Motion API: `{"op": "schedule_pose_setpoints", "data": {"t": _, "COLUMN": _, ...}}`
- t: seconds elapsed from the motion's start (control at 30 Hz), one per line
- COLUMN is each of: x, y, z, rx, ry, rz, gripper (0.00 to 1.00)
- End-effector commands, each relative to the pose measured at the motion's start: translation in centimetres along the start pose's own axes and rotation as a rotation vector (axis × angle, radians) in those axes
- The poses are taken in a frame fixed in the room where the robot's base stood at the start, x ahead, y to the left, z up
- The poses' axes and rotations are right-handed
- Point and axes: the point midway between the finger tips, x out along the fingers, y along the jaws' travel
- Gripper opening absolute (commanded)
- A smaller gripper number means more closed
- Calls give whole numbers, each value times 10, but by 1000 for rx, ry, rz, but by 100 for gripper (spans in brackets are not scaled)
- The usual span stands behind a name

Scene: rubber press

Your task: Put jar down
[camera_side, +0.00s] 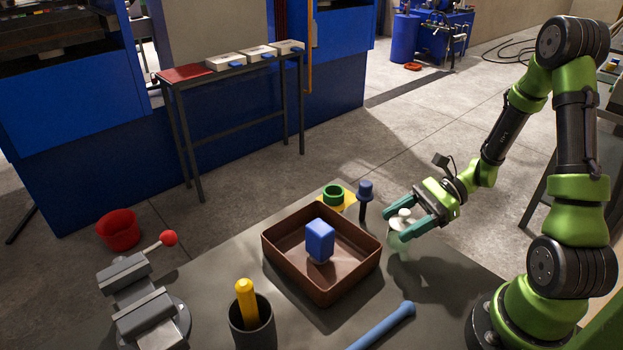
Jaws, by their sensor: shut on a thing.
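The jar (398,244) is pale and see-through with a light knob-like top. It is upright over the right part of the grey table, to the right of the brown tray. My gripper (404,220) comes in from the right and is shut on the jar near its top, with one green finger on each side. The fingers hide part of the jar. I cannot tell whether its base touches the table.
The brown tray (276,256) holds a blue block (320,240). Behind stand a green ring (334,194) on a yellow piece and a dark blue-topped post (364,192). A blue bar (385,327), a dark cup (252,338) with a yellow handle and a grey vise (140,295) are in front.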

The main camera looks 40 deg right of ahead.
Motion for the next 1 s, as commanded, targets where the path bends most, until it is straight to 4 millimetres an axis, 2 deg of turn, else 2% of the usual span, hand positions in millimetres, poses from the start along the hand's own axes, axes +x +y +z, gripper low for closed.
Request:
{"op": "schedule_pose_setpoints", "data": {"t": 0.17, "x": 8, "y": 0, "z": -18, "rx": 1, "ry": -1, "rz": 0, "gripper": 0}}
{"op": "schedule_pose_setpoints", "data": {"t": 0.57, "x": 9, "y": 0, "z": -22, "rx": 0, "ry": 0, "rz": -1, "gripper": 0}}
{"op": "schedule_pose_setpoints", "data": {"t": 0.6, "x": 9, "y": 0, "z": -22, "rx": -1, "ry": 1, "rz": -1, "gripper": 66}}
{"op": "schedule_pose_setpoints", "data": {"t": 0.73, "x": 9, "y": 0, "z": -22, "rx": -1, "ry": 1, "rz": -1, "gripper": 86}}
{"op": "schedule_pose_setpoints", "data": {"t": 1.0, "x": 9, "y": 0, "z": -21, "rx": -1, "ry": 1, "rz": -1, "gripper": 86}}
